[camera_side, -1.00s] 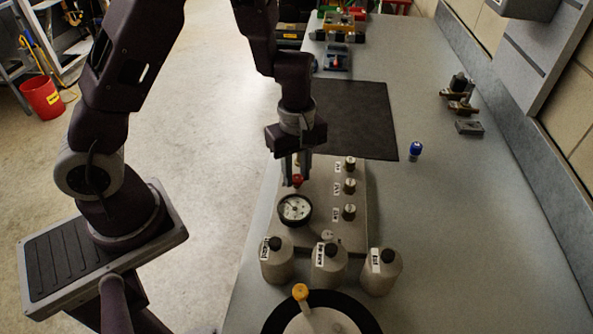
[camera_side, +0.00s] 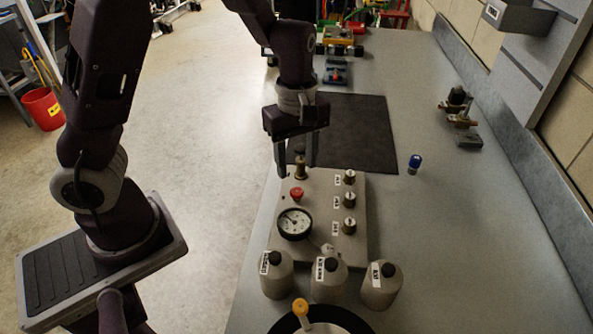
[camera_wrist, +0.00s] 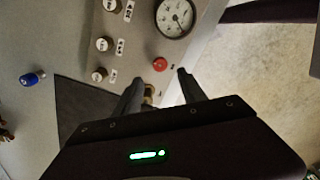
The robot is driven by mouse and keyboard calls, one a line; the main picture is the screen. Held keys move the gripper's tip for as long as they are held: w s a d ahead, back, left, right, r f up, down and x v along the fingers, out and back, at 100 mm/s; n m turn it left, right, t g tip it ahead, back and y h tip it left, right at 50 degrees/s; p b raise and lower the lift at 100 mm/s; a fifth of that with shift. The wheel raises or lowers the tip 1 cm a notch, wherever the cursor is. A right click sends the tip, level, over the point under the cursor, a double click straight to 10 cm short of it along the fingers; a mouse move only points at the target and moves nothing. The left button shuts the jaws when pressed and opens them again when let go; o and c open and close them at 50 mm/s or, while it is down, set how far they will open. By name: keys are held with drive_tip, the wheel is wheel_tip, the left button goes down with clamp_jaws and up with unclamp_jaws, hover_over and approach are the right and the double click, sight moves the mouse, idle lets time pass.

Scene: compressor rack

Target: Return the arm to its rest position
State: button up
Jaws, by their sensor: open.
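My gripper (camera_side: 297,168) is open, pointing down above the far left end of the grey panel (camera_side: 325,182).
The panel carries a round gauge (camera_side: 295,223) and several metal knobs (camera_side: 349,201). Three grey bottles (camera_side: 328,276) stand in front of it. A dark mat (camera_side: 360,130) lies behind, with a blue-capped vial (camera_side: 415,164) to its right. The bench's right side is mostly clear.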

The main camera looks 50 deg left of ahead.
drive_tip(key=s+r+m+t, duration=0.5)
drive_tip(key=s+r+m, duration=1.1)
drive_tip(key=s, duration=0.1)
drive_tip(key=shift+s+d+r+t, duration=0.15)
drive_tip(key=shift+s+d+t, duration=0.15)
drive_tip(key=shift+s+d, duration=0.1)
